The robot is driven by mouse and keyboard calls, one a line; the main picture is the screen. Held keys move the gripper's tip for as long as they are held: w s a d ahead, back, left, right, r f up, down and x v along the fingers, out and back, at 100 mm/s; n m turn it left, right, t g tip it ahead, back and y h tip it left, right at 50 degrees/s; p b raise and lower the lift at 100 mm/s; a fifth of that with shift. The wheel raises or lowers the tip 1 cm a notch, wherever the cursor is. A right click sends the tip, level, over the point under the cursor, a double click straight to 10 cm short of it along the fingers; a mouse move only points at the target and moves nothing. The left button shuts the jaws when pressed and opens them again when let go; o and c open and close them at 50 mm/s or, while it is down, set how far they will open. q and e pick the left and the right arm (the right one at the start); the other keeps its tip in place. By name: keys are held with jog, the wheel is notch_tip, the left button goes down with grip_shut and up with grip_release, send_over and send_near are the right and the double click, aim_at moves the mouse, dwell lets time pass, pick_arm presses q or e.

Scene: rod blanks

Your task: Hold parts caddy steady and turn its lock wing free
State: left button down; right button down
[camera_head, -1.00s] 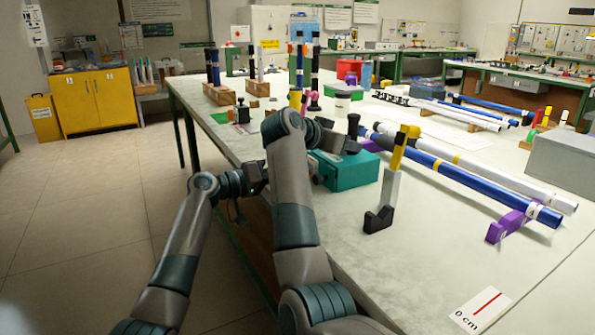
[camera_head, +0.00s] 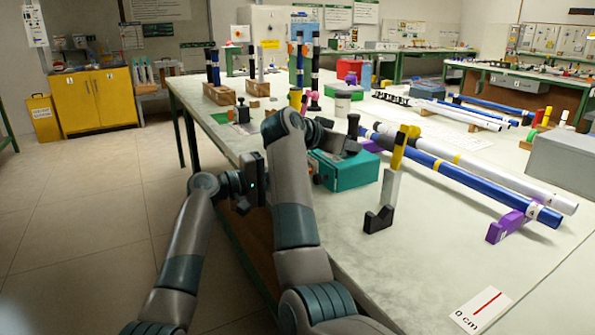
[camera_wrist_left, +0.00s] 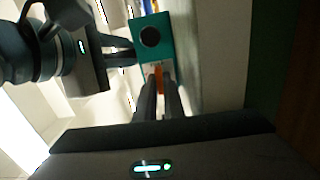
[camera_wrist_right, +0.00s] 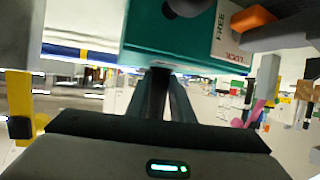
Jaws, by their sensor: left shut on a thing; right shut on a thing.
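The parts caddy is a teal box (camera_head: 345,170) near the left edge of the bench. It shows a dark round spot in the left wrist view (camera_wrist_left: 136,28). The orange lock wing (camera_wrist_right: 252,20) sticks out of the caddy beside a white label reading FREE and LOCK. My left gripper (camera_wrist_left: 159,86) is shut on the wing, which shows between its fingertips.
An upright stand with a yellow and black top (camera_head: 390,185) is right of the caddy. Long blue and white rods (camera_head: 470,172) lie on purple supports behind it. A white pot (camera_head: 342,104) stands beyond the caddy. The bench front is mostly clear.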

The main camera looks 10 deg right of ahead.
pick_arm(q)
jog(key=shift+a+n, duration=0.1)
jog(key=shift+n, duration=0.3)
jog(key=shift+f, duration=0.1)
jog(key=c, duration=2.2)
grip_release()
jog(key=shift+o, duration=0.2)
jog(key=shift+a, duration=0.1)
jog(key=v, duration=1.1)
jog(key=shift+a, duration=0.35)
jog(key=shift+s, duration=0.1)
pick_arm(e)
jog(key=c, duration=1.5)
grip_release()
